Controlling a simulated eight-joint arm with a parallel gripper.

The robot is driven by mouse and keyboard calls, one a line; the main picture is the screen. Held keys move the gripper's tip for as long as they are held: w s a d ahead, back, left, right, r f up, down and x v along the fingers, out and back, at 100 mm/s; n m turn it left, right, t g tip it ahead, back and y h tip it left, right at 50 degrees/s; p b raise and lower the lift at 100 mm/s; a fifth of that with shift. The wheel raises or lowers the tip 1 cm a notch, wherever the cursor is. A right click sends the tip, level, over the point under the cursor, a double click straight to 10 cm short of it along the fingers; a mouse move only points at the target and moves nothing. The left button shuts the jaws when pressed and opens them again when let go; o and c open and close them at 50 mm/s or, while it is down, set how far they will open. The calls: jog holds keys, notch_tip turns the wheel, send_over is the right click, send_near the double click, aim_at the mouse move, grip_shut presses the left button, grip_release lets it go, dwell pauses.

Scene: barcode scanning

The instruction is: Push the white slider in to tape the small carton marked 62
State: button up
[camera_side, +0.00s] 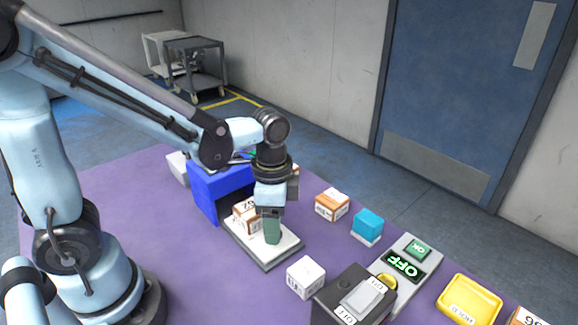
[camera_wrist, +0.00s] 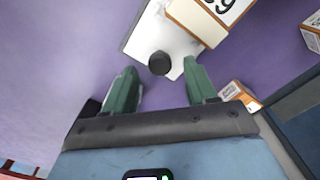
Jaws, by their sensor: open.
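The white slider (camera_side: 283,254) is a flat plate on a dark base, sticking out from the blue box (camera_side: 208,190). In the wrist view the slider (camera_wrist: 146,32) carries a round black knob (camera_wrist: 159,63). A small white and tan carton (camera_side: 245,212) stands on the slider; it also shows in the wrist view (camera_wrist: 203,20). Its number is partly cut off, and I cannot read it surely. My gripper (camera_side: 271,238) is open above the slider, pointing down. In the wrist view its green fingers (camera_wrist: 160,68) lie either side of the knob, apart from it.
Right of the slider stand an orange and white carton (camera_side: 332,205), a cyan block (camera_side: 367,224) and a white cube (camera_side: 306,277). The purple table is clear left of the slider.

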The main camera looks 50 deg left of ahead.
jog(key=shift+f, duration=0.9)
grip_shut()
